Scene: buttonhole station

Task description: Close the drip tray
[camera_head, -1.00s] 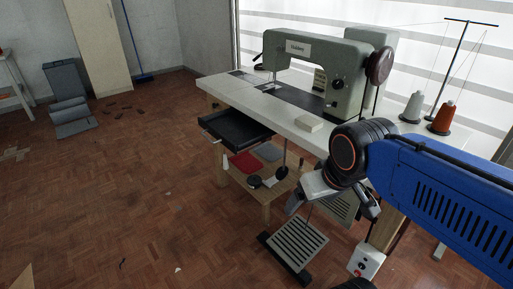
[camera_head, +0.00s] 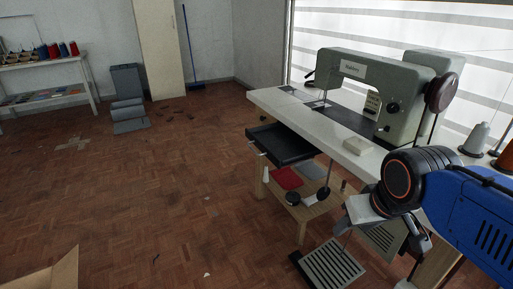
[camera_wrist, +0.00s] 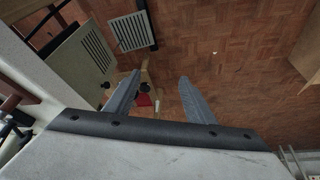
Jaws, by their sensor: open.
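The drip tray (camera_head: 283,147) is a black, shallow, open-topped tray sticking out from under the left front of the white sewing table (camera_head: 352,152). It appears pulled out and empty, with a small light handle at its front. I cannot make it out in the wrist view. My gripper (camera_head: 385,240) is open and empty, in front of the table's right part, to the right of the tray and lower in the picture. Its two grey fingers (camera_wrist: 160,76) are spread apart in the wrist view.
A green sewing machine (camera_head: 390,95) stands on the table. Below are a wooden shelf (camera_head: 308,212) with a red cloth (camera_head: 286,178), and a slatted pedal (camera_head: 334,268). A cardboard box (camera_head: 55,275) is at the lower left. The parquet floor left of the table is mostly clear.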

